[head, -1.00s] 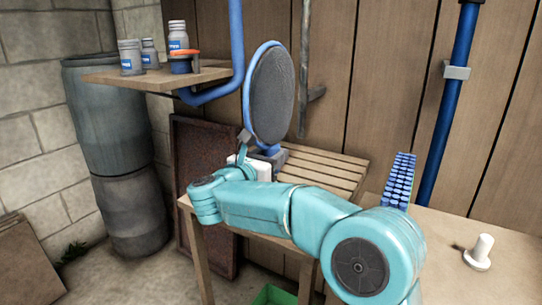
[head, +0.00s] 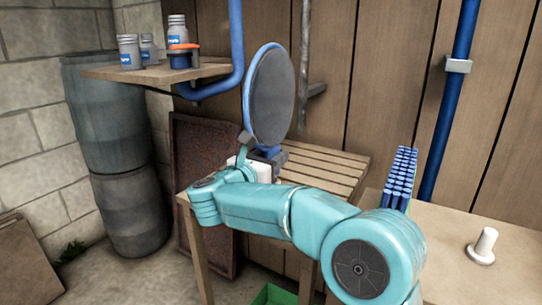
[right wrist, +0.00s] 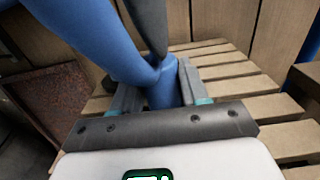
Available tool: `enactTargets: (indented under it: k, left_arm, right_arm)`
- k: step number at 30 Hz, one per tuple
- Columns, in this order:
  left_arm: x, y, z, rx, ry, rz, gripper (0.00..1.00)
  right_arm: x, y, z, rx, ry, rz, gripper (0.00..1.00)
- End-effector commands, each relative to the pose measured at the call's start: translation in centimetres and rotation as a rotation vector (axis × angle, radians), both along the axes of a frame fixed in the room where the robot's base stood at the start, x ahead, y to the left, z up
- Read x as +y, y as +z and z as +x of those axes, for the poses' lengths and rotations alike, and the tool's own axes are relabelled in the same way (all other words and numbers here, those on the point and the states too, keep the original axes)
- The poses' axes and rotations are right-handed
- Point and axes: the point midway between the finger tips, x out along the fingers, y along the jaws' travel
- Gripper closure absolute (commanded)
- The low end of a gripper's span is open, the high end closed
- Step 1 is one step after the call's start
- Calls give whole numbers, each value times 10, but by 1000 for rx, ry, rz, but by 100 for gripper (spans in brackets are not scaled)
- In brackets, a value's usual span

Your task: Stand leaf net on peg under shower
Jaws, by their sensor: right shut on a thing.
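The leaf net (head: 271,100) is an upright oval of dark mesh in a blue rim, in the middle of the head view. My right gripper (head: 262,154) is at its lower end, shut on the blue socket below the mesh. In the right wrist view the two fingers (right wrist: 160,90) flank this blue socket, and the blue rim (right wrist: 88,42) rises to the upper left. A white peg (head: 485,244) stands upright on the wooden top at the right, well apart from the net. No shower head shows. My left gripper is not in view.
A slatted bench (head: 325,170) lies behind and below the net. A shelf (head: 150,75) with several jars is at upper left. Blue pipes (head: 452,110) run up the plank wall. A blue bristled object (head: 402,180) is between my arm and the peg. The wooden top (head: 450,235) around the peg is clear.

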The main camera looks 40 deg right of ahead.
Motion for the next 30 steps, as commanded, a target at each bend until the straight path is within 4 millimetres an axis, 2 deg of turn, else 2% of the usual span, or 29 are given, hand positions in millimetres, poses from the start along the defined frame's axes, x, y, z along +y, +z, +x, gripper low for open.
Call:
enactTargets:
  k: [9,30]
  left_arm:
    - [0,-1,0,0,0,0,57]
    - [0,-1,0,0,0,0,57]
  right_arm:
    - [0,-11,0,0,0,-1,93]
    - [0,-20,0,-1,-1,-1,93]
